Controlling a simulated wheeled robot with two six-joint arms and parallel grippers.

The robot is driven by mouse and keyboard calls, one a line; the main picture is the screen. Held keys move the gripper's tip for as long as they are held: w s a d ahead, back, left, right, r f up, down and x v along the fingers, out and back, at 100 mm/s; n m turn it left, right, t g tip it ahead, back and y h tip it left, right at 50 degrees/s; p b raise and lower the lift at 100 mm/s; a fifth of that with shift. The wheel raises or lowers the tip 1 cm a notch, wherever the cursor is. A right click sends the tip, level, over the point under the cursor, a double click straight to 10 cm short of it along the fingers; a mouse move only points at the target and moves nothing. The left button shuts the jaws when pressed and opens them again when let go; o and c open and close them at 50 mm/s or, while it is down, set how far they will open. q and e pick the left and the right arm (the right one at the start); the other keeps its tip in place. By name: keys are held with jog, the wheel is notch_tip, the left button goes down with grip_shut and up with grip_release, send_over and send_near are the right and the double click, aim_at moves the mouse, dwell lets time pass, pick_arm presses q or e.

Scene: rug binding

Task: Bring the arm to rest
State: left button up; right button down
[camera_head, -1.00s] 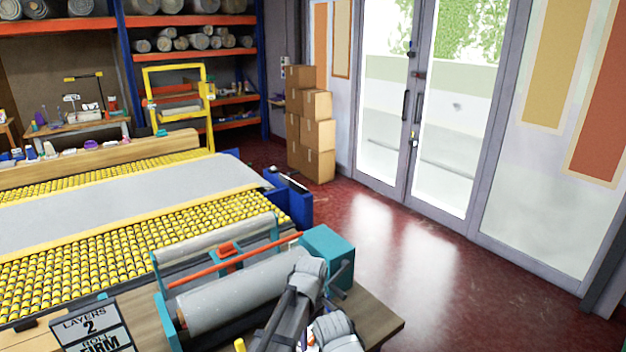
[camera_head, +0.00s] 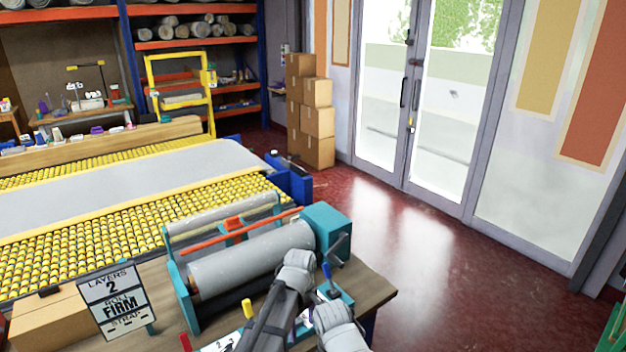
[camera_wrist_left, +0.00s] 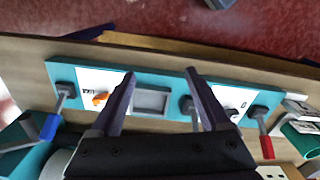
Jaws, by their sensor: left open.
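My left arm comes in at the bottom of the head view, with its grey links in front of the winding machine's near side. My left gripper (camera_wrist_left: 162,77) shows in the left wrist view, open and empty. Its two dark fingers stand apart over a teal panel (camera_wrist_left: 174,72) with a square recess between them. In the head view the arm's own links hide the fingertips. The panel also shows in the head view (camera_head: 341,296), partly behind the arm. My right gripper is not in view.
A teal winding machine (camera_head: 325,226) with a grey roll (camera_head: 245,265) stands on the wooden bench (camera_head: 372,287). A sign (camera_head: 117,300) stands at left. Levers with blue (camera_wrist_left: 50,127) and red (camera_wrist_left: 267,147) handles flank the panel. Red floor (camera_head: 425,290) lies clear to the right.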

pick_arm(q)
jog(key=s+a+m, duration=1)
jog(key=a, duration=0.4)
jog(key=s+d+m+y, duration=0.1)
jog(key=s+d+m, duration=0.2)
jog(key=s+d, duration=0.3)
jog(key=d, duration=0.5)
jog(key=shift+r+m, duration=0.15)
jog(key=shift+m, duration=0.25)
